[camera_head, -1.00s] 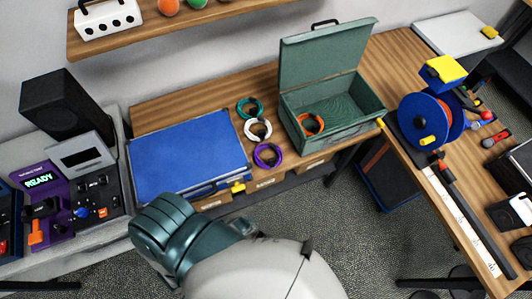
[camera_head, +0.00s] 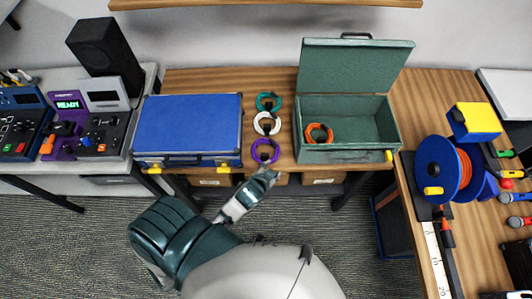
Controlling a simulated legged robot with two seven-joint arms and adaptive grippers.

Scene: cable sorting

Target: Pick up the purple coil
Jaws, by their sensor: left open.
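The purple coil (camera_head: 265,151) lies on the wooden table near its front edge, at the near end of a column of coils. A white coil (camera_head: 267,123) and a teal coil (camera_head: 269,101) lie behind it. My left gripper (camera_head: 267,174) is open and empty, just in front of the table edge and below the purple coil in the picture. It does not appear to touch the coil. Its fingers are small and partly hard to make out. My right gripper is not in view.
A closed blue case (camera_head: 188,122) lies left of the coils. An open green box (camera_head: 347,153) stands to their right, with an orange coil (camera_head: 319,133) inside. A blue cable reel (camera_head: 437,165) stands at the right. Narrow bare wood surrounds the coils.

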